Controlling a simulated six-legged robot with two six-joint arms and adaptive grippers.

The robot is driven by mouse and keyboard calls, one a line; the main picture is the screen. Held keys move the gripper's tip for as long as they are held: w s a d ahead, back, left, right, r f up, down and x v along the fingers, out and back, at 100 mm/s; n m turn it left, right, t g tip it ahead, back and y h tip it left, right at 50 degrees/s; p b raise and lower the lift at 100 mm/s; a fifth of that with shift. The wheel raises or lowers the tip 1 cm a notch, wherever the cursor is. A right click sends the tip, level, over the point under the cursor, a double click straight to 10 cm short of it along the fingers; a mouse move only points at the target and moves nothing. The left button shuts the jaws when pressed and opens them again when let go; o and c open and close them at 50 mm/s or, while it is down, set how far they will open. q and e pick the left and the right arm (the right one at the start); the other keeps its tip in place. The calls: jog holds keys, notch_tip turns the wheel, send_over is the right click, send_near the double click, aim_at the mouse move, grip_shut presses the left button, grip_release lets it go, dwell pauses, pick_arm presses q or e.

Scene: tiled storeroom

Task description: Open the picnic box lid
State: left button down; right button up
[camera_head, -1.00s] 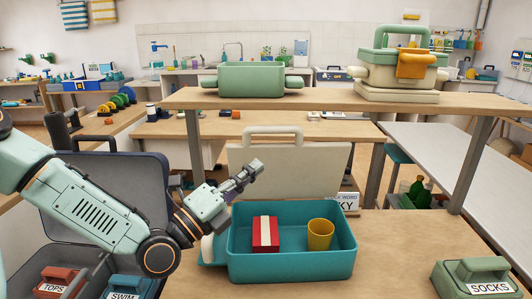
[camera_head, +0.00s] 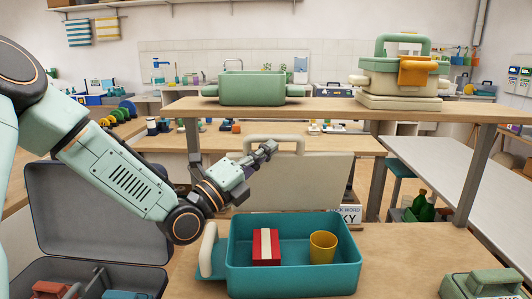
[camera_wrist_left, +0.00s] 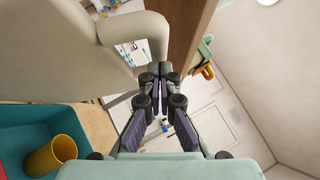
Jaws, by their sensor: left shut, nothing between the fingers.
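The picnic box (camera_head: 290,281) is a teal open tray on the wooden table, holding a red box with a white band (camera_head: 266,247) and a yellow cup (camera_head: 322,247). Its cream lid (camera_head: 300,183) stands up behind the tray, with a cream handle (camera_head: 296,138) on top. The lid also shows in the left wrist view (camera_wrist_left: 50,50). My left gripper (camera_head: 268,150) is shut and empty, in front of the upper left of the lid, by the handle. Its closed fingers show in the left wrist view (camera_wrist_left: 160,70). Whether it touches the lid is unclear. My right gripper is not in view.
A green box (camera_head: 480,285) sits at right. A raised wooden shelf (camera_head: 340,110) behind carries a green container (camera_head: 252,88) and a cream box (camera_head: 405,80).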

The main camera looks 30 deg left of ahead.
aim_at(266, 139)
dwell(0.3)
pick_arm(q)
jog(key=w+p, duration=0.1)
jog(key=w+a+r+n+g+p, duration=0.1)
jog(key=w+p, duration=0.1)
jog(key=p, duration=0.1)
jog(key=shift+a+r+n+y, duration=0.3)
jog(key=shift+a+r+y, duration=0.05)
jog(key=shift+y, duration=0.05)
jog(key=shift+w+a+n+g+p, duration=0.3)
jog(key=shift+w+a+n+p, duration=0.1)
jog(key=shift+w+p, duration=0.15)
jog(key=shift+d+f, duration=0.1)
jog(key=shift+f, duration=0.1)
